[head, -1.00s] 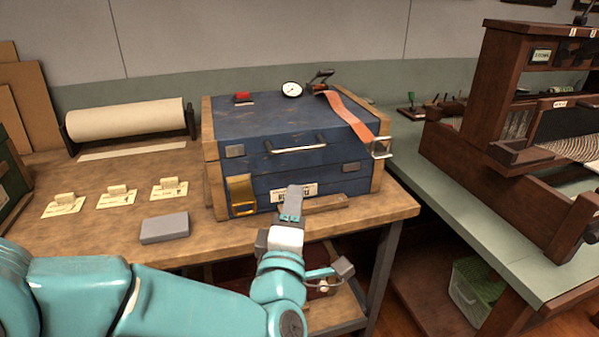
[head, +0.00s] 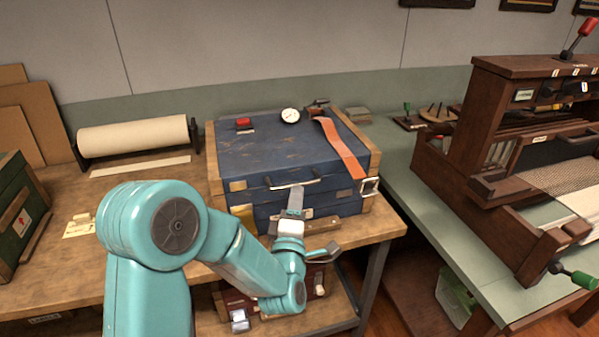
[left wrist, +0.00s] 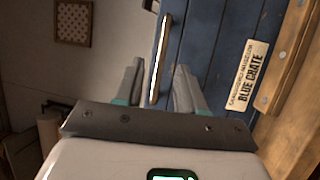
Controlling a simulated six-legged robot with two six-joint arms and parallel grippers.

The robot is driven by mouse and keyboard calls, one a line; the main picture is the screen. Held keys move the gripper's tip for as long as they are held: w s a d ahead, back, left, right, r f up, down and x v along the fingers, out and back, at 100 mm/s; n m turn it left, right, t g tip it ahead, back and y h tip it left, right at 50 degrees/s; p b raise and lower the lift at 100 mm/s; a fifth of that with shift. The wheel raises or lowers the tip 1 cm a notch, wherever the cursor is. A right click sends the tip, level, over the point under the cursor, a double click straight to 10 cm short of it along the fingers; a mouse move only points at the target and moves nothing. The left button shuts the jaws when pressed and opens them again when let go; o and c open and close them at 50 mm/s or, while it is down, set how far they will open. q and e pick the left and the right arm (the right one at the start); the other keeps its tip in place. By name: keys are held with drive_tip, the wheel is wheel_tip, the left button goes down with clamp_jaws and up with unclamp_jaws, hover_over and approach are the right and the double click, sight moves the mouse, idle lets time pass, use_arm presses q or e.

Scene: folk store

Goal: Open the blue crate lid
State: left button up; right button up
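The blue crate (head: 280,145) with wooden edges stands on the wooden workbench, and its lid is shut. A metal handle (head: 275,187) runs across its front; it also shows in the left wrist view (left wrist: 160,58). My left gripper (head: 296,190) is at the crate's front by the handle. In the left wrist view its two fingers (left wrist: 158,82) are apart, with the handle seen between them. I cannot tell if they touch it. A "BLUE CRATE" label (left wrist: 249,77) is on the crate front. My right gripper is not in view.
On the lid are an orange strap (head: 341,148), a round dial (head: 290,115) and a red piece (head: 243,121). A paper roll (head: 133,135) and a green crate (head: 18,210) are at left. A loom (head: 520,150) stands on the right bench.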

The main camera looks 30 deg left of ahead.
sight(299, 183)
use_arm(q)
drive_tip(key=p+x, duration=0.1)
drive_tip(key=x, duration=0.5)
drive_tip(key=shift+r, duration=0.1)
clamp_jaws()
